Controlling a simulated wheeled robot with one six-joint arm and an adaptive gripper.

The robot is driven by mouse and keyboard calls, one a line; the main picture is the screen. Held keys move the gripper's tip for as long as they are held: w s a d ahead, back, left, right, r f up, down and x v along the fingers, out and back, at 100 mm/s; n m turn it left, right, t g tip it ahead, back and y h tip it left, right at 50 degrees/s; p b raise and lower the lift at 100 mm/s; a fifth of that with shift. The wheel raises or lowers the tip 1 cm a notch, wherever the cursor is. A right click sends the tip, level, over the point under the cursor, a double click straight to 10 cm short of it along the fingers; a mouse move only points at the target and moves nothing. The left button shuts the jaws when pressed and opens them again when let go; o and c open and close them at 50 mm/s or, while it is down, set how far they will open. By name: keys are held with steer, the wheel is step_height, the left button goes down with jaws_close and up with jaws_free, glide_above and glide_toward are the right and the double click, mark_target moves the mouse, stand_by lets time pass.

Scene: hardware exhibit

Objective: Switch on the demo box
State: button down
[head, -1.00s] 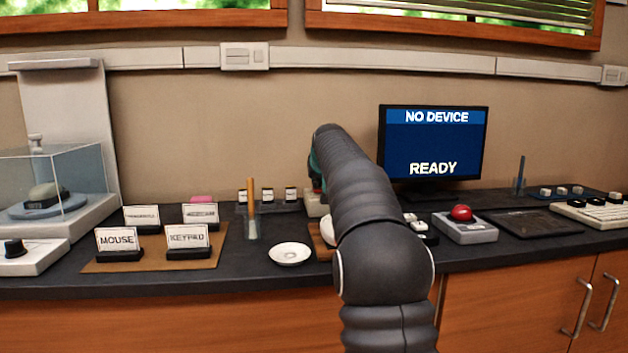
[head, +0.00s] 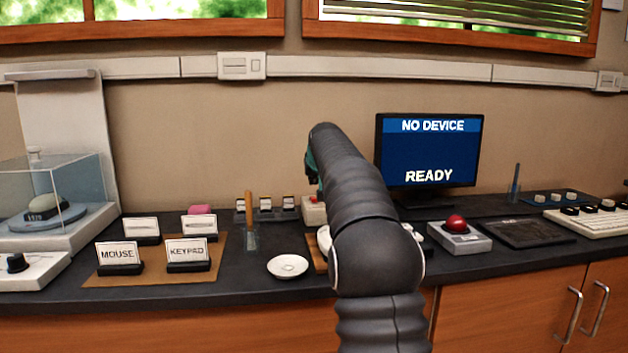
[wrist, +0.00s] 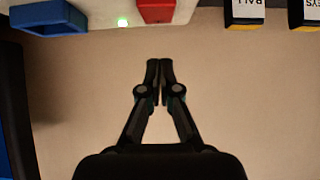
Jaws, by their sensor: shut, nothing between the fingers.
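A pale box (wrist: 105,14), which looks like the demo box, shows along the top edge of the wrist view. In the head view the box (head: 311,214) stands at the back of the counter, partly hidden by my arm. My gripper (wrist: 160,63) is shut and empty, its tips apart from the box in the wrist picture. The monitor (head: 428,151) reads "NO DEVICE" and "READY". The red part's switch position is unclear.
A red button on a grey base (head: 459,237) stands right of my arm. A white dish (head: 288,267), a cup with a stick (head: 250,240) and label cards (head: 118,254) stand left. Small labelled blocks (head: 265,204) sit beside the box.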

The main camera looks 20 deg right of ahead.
steer(key=s+a+r, duration=0.1)
steer(key=s+r, duration=0.4)
steer(key=r, duration=0.4)
steer(key=shift+s+a, duration=0.3)
steer(key=s+a+f+n+g+y, duration=0.1)
steer(key=s+a+f, duration=0.3)
steer(key=s+a, duration=0.55)
steer(key=s+a+f+n+g+y, duration=0.1)
steer(key=s+a+f, duration=0.45)
steer(key=s, duration=0.75)
steer(key=s+a+f+g, duration=0.1)
steer(key=s+a+f, duration=0.2)
steer(key=s+f, duration=0.6)
steer(key=s+a+f+n+g+y, duration=0.1)
steer(key=s+a+f, duration=0.3)
steer(key=s+f, duration=0.5)
steer(key=s, duration=0.4)
steer(key=shift+s+a+f+g, duration=0.15)
steer(key=shift+s+f+g, duration=0.15)
steer(key=shift+f, duration=0.1)
